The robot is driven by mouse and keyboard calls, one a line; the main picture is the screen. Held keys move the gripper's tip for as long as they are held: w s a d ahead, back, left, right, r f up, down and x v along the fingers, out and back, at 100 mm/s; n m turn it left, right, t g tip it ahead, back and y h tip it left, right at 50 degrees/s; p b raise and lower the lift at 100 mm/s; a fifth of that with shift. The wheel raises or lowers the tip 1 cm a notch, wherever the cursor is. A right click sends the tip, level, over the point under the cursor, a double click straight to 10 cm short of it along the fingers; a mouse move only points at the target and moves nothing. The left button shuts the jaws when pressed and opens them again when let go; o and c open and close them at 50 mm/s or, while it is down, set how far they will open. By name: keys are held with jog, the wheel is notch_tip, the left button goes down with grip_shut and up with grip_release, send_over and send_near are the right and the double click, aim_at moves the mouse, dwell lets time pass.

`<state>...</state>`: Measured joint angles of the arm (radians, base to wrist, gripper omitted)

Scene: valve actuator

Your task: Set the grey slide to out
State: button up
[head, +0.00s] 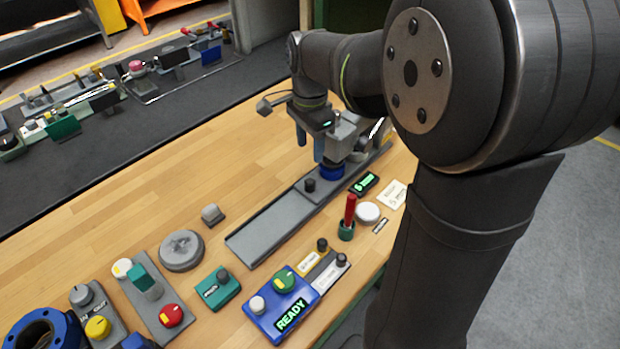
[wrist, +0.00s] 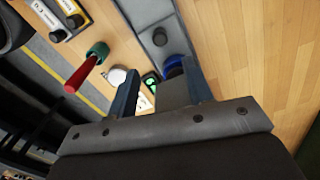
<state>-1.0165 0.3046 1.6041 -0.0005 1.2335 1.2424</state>
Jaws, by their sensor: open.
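A long grey channel-shaped rail (head: 268,232) lies across the bench in the head view. A dark knob (head: 310,186) stands on its grey upper part, and a blue round part (head: 331,172) sits farther along. The knob (wrist: 160,37) and blue part (wrist: 173,63) also show in the wrist view. A small panel at the lower left carries a grey knob (head: 81,294) and a partly readable label. I cannot tell for certain which part is the grey slide. My gripper (head: 310,148) is open and empty, pointing down above the rail's far end, near the blue part.
A red stick in a green holder (head: 346,231), a white disc (head: 368,212) and a lit green display (head: 364,183) stand right of the rail. A blue READY box (head: 262,325) and several knob panels fill the front. Bare wood (head: 130,200) lies to the left.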

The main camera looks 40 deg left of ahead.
aim_at(310, 181)
notch_tip(310, 181, down, 12)
jog(key=shift+r, duration=0.15)
jog(key=shift+c, duration=0.5)
grip_shut()
